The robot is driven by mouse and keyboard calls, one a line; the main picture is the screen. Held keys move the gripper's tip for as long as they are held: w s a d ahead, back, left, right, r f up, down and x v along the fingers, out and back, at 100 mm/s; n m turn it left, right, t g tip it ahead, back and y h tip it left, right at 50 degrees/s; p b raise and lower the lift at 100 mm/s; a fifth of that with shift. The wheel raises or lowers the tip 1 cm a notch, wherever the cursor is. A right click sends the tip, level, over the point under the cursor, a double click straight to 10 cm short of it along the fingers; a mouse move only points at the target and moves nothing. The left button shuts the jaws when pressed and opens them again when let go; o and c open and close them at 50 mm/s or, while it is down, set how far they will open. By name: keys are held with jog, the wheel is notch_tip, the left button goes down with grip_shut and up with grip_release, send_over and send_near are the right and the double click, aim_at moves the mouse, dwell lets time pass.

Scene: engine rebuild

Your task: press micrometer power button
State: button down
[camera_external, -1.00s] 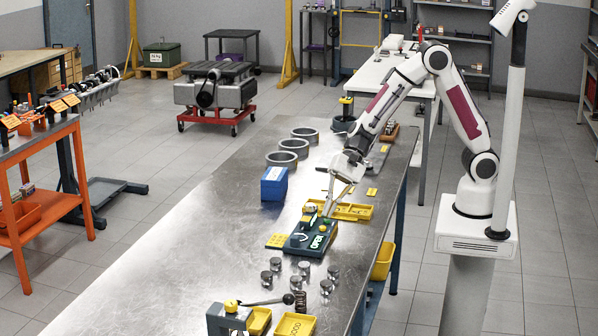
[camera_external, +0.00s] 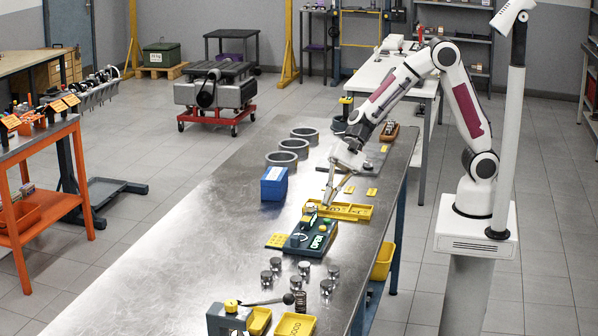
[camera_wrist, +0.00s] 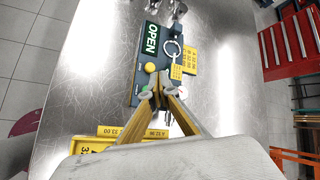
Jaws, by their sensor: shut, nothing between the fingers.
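The micrometer station (camera_external: 297,245) is a dark blue-green base on the steel bench, with a lit green OPEN display (camera_external: 318,241). In the wrist view the base (camera_wrist: 140,92) carries the OPEN display (camera_wrist: 151,38), a metal ring (camera_wrist: 172,48) and a round yellow button (camera_wrist: 150,69). A small green spot (camera_wrist: 147,88) shows beside my fingers; I cannot tell what it is. My gripper (camera_external: 327,204) is shut and empty, pointing down near the back end of the station. In the wrist view its fingertips (camera_wrist: 161,88) cover part of the base; contact cannot be told.
Yellow labelled trays (camera_external: 347,211) lie behind the station, and a yellow plate (camera_external: 276,241) lies left of it. A blue box (camera_external: 274,184) and grey rings (camera_external: 294,146) stand further back. Several pistons (camera_external: 304,268) stand in front. The bench's left side is clear.

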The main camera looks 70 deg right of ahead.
jog(key=shift+r, duration=1)
jog(key=shift+s+f+n, duration=0.2)
jog(key=shift+s+n, duration=0.25)
jog(key=shift+n, duration=0.05)
jog(key=s+d+r+n+t+h, duration=0.1)
jog(key=s+d+r+n+h, duration=0.2)
jog(key=s+d, duration=0.4)
jog(key=s+d+r+n+t+h, duration=0.1)
jog(key=s+d+r+n+h, duration=0.2)
jog(key=s+d, duration=0.4)
jog(key=s+d+r+n+h, duration=0.2)
jog(key=s+d+n, duration=0.3)
jog(key=d, duration=1.1)
jog(key=s+r, duration=0.1)
jog(key=s, duration=0.2)
jog(key=shift+d+n+t+h, duration=0.15)
jog(key=shift+n+t+h, duration=0.15)
jog(key=shift+t+h, duration=0.1)
jog(key=shift+w, duration=0.1)
dwell(0.4)
